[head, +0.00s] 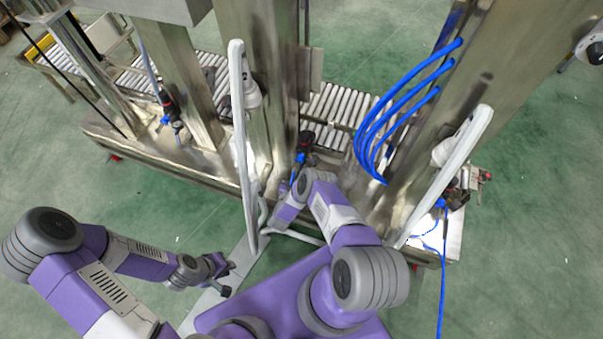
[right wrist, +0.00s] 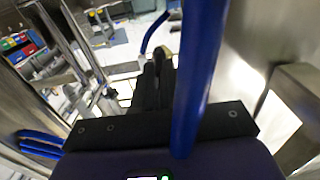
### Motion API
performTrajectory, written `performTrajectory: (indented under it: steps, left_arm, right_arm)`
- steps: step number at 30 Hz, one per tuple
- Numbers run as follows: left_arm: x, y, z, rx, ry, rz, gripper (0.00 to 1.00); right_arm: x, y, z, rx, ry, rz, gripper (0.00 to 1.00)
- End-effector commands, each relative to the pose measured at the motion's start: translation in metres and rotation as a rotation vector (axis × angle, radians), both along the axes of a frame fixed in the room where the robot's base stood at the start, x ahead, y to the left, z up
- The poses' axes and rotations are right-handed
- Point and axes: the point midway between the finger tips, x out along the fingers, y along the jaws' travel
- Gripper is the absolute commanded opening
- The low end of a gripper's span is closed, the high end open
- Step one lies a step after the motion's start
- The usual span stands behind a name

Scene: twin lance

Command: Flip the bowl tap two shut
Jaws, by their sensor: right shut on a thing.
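A small valve with a black top and blue fittings (head: 303,148) sits low at the middle steel column, near my right arm's wrist. I cannot tell its handle position. A pale upright marked 2 (head: 243,78) stands just left of it. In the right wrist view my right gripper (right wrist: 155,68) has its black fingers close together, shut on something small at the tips. The held part is mostly hidden by the fingers and a blue hose (right wrist: 200,70), so I cannot tell which part it is. My left gripper (head: 228,278) is low at the left, open and empty.
Similar valves sit at the left (head: 170,115) and right (head: 455,195). Several blue hoses (head: 400,95) loop beside the right column. A roller conveyor (head: 335,103) runs behind. Pale slanted bars (head: 450,170) flank the work area. Green floor is free at the lower left.

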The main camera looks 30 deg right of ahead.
Motion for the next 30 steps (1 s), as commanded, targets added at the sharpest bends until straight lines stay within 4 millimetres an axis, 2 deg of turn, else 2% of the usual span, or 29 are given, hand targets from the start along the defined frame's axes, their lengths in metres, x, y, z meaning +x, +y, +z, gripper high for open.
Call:
performTrajectory:
  steps: [9, 10, 15, 24, 30]
  left_arm:
    - [0.000, 0.000, 0.000, 0.000, 0.000, 0.000, 0.19]
    - [0.000, 0.000, 0.000, 0.000, 0.000, 0.000, 0.19]
    - [0.000, 0.000, 0.000, 0.000, 0.000, 0.000, 0.19]
    - [0.000, 0.000, 0.001, 0.000, 0.000, 0.000, 0.19]
    - [0.000, 0.000, 0.011, 0.000, 0.000, 0.000, 0.19]
  right_arm:
    - [0.000, 0.001, -0.001, 0.003, 0.003, -0.015, 0.00]
    - [0.000, 0.001, -0.001, 0.003, 0.003, -0.015, 0.11]
    - [0.000, 0.001, 0.000, 0.002, 0.002, -0.014, 0.35]
    - [-0.001, 0.003, 0.000, 0.002, 0.002, -0.014, 0.35]
    - [-0.018, 0.024, 0.001, 0.004, 0.003, -0.011, 0.35]
